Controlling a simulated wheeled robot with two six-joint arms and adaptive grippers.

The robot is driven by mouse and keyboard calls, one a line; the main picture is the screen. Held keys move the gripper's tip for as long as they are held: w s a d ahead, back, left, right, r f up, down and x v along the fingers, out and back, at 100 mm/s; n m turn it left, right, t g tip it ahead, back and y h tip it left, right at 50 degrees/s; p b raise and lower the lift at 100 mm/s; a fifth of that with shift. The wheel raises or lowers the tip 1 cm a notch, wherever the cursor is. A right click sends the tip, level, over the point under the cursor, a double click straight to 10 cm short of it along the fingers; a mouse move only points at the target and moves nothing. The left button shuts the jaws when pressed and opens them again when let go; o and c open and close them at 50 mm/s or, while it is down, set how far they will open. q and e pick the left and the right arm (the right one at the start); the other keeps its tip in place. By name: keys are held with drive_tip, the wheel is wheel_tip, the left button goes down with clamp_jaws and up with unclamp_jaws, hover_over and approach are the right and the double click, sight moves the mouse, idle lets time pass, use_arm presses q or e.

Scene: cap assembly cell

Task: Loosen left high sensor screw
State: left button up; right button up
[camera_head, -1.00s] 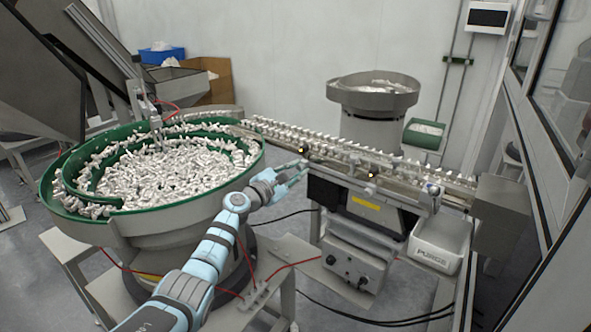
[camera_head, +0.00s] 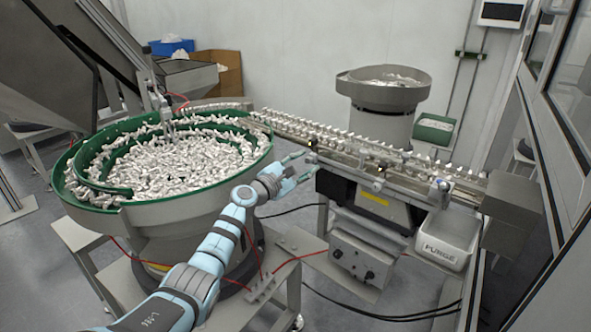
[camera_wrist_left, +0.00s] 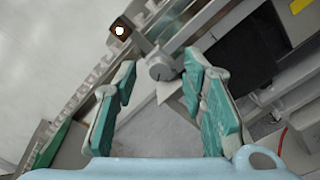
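The left sensor (camera_head: 313,144), a small dark block with a bright light, sits on the side of the feeder rail (camera_head: 345,150). It also shows at the upper left of the left wrist view (camera_wrist_left: 120,30). A grey round screw knob (camera_wrist_left: 161,68) sits on a bracket just below the sensor in that view. My left gripper (camera_head: 309,163) is by the rail's near side, below the sensor. In the wrist view its green-padded fingers (camera_wrist_left: 160,72) are spread, with the knob between and just beyond the tips. I see no finger contact with the knob. My right gripper is not in view.
A green-rimmed bowl feeder (camera_head: 72,185) full of white parts stands left of the rail. A second lit sensor (camera_head: 381,169) is further right along it. A white PURGE bin (camera_head: 441,250) hangs below the rail's right end. A control box (camera_head: 355,262) sits underneath.

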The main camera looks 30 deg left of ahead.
use_arm(q)
drive_tip(key=s+a, duration=0.2)
drive_tip(key=s, duration=0.9)
drive_tip(key=shift+s, duration=0.2)
drive_tip(key=shift+d, duration=0.1)
